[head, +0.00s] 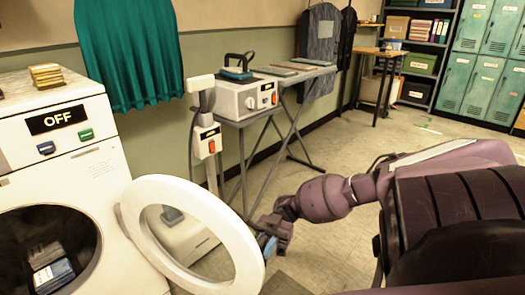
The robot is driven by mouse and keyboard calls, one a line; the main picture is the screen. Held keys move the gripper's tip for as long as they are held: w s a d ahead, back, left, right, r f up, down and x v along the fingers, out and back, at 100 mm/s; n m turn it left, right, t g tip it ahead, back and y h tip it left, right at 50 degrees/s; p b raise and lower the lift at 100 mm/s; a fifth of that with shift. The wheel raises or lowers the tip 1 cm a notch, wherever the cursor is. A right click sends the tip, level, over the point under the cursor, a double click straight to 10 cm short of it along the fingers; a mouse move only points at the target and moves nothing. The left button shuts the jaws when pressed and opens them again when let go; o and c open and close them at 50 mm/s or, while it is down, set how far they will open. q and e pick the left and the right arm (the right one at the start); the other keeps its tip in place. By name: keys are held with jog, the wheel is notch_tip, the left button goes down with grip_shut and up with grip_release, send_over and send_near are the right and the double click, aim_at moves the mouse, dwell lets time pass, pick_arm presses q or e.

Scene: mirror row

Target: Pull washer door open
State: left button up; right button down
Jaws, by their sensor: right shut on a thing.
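The washer (108,190) is a white machine at the left with an "OFF" display. Its round door (137,215), a white ring with a clear middle, stands swung well open to the right of the dark drum opening. Folded cloths (52,275) lie inside the drum. My right gripper (268,243) is at the right rim of the door, shut on it; the fingertips are partly hidden by the rim. My left gripper is not in view.
A steam station (240,98) with an iron and an ironing board (300,72) stand behind the door. Green lockers (487,80) and a shelf stand at the far right. The floor (330,245) beyond my right arm is mostly clear.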

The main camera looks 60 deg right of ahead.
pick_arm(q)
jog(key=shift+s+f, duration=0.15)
pick_arm(e)
jog(key=c, duration=1.1)
grip_release()
jog(key=shift+d, duration=0.1)
pick_arm(q)
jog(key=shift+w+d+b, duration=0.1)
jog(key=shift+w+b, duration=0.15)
jog(key=shift+b, duration=0.5)
pick_arm(e)
jog(key=d, duration=1)
jog(key=shift+d, duration=0.4)
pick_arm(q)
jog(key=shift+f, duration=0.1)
